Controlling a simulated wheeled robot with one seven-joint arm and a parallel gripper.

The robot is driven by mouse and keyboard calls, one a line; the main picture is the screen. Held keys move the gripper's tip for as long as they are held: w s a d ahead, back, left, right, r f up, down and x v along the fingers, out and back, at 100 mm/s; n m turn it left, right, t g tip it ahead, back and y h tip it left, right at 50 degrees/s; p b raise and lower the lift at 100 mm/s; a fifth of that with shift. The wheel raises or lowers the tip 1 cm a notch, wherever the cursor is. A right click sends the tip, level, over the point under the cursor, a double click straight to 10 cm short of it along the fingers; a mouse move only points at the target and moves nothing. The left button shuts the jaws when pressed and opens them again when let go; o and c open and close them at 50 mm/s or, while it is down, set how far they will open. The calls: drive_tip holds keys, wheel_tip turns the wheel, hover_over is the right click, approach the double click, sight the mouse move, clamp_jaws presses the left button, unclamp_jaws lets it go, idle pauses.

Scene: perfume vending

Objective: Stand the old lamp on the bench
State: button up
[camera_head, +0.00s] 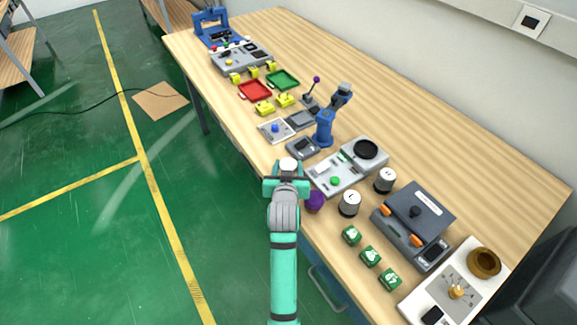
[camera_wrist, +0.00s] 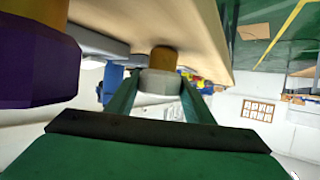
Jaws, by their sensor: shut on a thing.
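My gripper (camera_head: 287,178) is at the near long edge of the wooden bench (camera_head: 420,165). It is shut on a small pale piece, which I take to be the old lamp (camera_wrist: 158,82). In the wrist view, which looks upside down, the lamp's pale, wide part is between the fingers and a narrower amber part points towards the bench. Its pale top (camera_head: 288,163) shows in the head view. I cannot tell whether its amber end touches the bench. A purple-topped piece (camera_head: 315,201) stands close to the right of my gripper and looms large in the wrist view (camera_wrist: 40,65).
A grey panel with a green button (camera_head: 322,182) lies just beyond my gripper. Two white-topped jars (camera_head: 349,204) (camera_head: 385,180), green cubes (camera_head: 370,256) and a grey device (camera_head: 412,222) stand to the right. A blue stand (camera_head: 325,128) is farther back. Bare wood lies along the wall side.

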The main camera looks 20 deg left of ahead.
drive_tip(key=shift+s+f, duration=0.1)
drive_tip(key=shift+f, duration=0.1)
drive_tip(key=o, duration=1.1)
drive_tip(key=shift+c, duration=0.2)
drive_tip(key=shift+r, duration=0.15)
drive_tip(key=shift+s+r, duration=0.1)
drive_tip(key=shift+s, duration=0.1)
drive_tip(key=v, duration=1.1)
drive_tip(key=shift+s, duration=0.3)
drive_tip(key=shift+d, duration=0.2)
